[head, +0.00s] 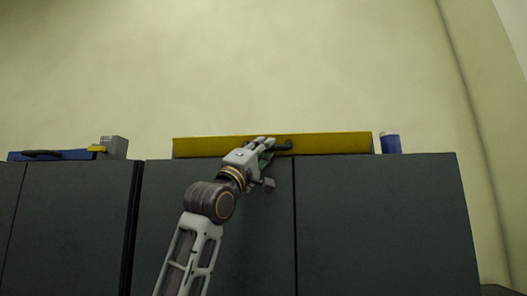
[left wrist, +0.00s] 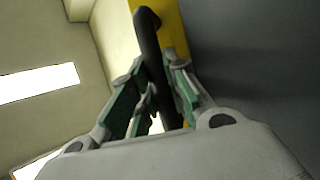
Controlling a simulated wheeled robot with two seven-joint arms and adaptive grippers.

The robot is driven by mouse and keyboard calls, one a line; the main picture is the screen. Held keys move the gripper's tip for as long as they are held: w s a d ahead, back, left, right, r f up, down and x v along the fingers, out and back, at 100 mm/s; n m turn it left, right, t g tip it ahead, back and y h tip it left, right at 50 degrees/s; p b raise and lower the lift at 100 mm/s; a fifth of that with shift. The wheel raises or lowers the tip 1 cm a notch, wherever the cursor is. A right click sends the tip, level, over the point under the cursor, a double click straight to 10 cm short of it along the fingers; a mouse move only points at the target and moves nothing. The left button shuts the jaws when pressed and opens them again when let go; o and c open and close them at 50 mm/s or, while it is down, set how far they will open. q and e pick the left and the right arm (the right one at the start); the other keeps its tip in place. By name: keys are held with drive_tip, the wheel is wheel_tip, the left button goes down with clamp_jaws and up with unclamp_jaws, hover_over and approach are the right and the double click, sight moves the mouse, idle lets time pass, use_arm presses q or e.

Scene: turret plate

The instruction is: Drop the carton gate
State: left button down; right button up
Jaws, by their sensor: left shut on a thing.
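The carton gate looks to be the long yellow panel (head: 335,143) on top of the dark cabinets in the head view. It stands tilted along the top edge, with a dark handle (head: 284,147) near its middle. My left gripper (head: 268,146) is at that handle, shut on it. In the left wrist view the dark handle (left wrist: 150,50) runs between the green-padded fingers (left wrist: 152,100), with the yellow panel (left wrist: 174,30) behind it. The fingers hide part of the handle. My right gripper is in neither view.
Dark grey cabinets (head: 380,220) fill the space below the panel. A blue case (head: 60,155) and a grey box (head: 115,147) sit on top at the left. A blue and white can (head: 390,144) stands just right of the panel. A pale wall rises behind.

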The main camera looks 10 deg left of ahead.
use_arm(q)
drive_tip(key=shift+h, duration=0.3)
drive_tip(key=c, duration=1.7)
unclamp_jaws()
drive_tip(key=shift+o, duration=0.2)
drive_tip(key=shift+s+f, duration=0.15)
drive_tip(key=shift+f, duration=0.05)
drive_tip(key=v, duration=1.1)
drive_tip(key=shift+s+a+f+m, duration=0.2)
drive_tip(key=shift+s+m, duration=0.1)
